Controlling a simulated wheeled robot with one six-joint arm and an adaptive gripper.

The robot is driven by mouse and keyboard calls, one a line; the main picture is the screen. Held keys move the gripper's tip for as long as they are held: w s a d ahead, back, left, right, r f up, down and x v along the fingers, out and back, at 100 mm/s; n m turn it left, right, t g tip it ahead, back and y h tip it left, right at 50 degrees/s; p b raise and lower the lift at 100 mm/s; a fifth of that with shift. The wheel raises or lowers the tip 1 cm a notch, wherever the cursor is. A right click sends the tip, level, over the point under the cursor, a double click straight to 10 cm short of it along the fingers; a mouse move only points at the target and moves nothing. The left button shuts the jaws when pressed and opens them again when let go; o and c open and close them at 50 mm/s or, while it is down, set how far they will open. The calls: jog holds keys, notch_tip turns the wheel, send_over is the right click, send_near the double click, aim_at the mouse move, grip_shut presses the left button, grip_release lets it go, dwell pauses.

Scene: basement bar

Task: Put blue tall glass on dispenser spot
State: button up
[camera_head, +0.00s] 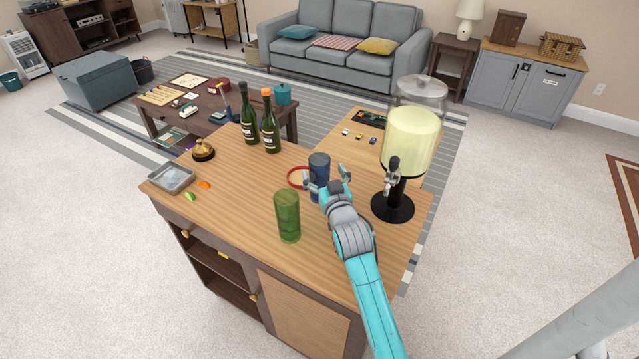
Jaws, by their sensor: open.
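The blue tall glass (319,168) stands upright on the wooden counter (235,175), left of the drink dispenser. My gripper (328,179) is open at the glass, with one finger near its left side and the other to its right. Whether either finger touches the glass cannot be told. The gripper hides part of the glass's lower right. The dispenser (408,140) holds pale yellow liquid on a black stand, with its tap facing the counter. A red ring (291,180) shows just left of the glass, its right part hidden.
A green tall glass (288,216) stands close, left of my arm. Two dark bottles (249,128) stand at the back edge. A bell (203,150), a metal tray (171,178) and small fruit pieces lie at the left.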

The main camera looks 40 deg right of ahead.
jog(key=shift+x, duration=1.85)
jog(key=shift+a, duration=0.1)
grip_shut()
